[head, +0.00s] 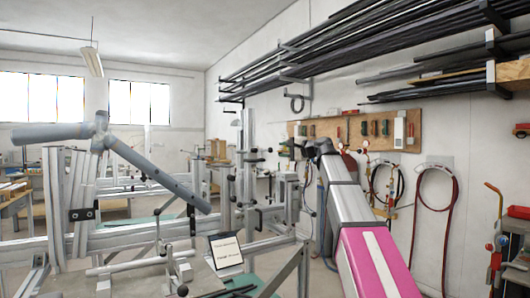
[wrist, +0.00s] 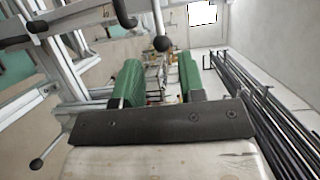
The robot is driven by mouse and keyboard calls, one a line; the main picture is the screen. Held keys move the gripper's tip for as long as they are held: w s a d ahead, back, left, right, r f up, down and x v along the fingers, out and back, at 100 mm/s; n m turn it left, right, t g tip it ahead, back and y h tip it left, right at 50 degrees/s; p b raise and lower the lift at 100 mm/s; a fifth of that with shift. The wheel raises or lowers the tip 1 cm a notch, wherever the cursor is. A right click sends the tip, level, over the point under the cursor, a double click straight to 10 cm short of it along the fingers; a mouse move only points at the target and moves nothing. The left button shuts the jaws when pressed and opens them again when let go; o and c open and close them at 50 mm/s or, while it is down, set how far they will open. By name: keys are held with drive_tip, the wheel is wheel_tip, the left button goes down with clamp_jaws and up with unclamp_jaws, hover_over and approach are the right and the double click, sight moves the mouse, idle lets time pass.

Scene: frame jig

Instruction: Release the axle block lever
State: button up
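In the wrist view, my gripper (wrist: 160,76) shows as two green fingers set apart, with nothing held between them. A lever with a black ball knob (wrist: 161,44) hangs down from the top edge, just above the gap between the fingers; it looks apart from them. Another black-knobbed lever (wrist: 37,163) shows at the lower left. I cannot tell which lever belongs to the axle block. In the head view, the metal frame jig (head: 130,238) fills the left and middle, with several small black knobs. My gripper is not clear there, at the far end of my arm.
A grey tube frame (head: 155,172) is held across the jig. A small sign (head: 226,251) stands at the jig's front. A rack of dark tubes (head: 370,42) and a wooden tool board (head: 350,129) are on the right wall. The tube rack also shows in the wrist view (wrist: 270,118).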

sight(267, 150)
drive_tip(key=x, duration=0.9)
drive_tip(key=shift+w+a, duration=0.15)
drive_tip(key=shift+w, duration=0.1)
drive_tip(key=shift+c, duration=0.3)
clamp_jaws()
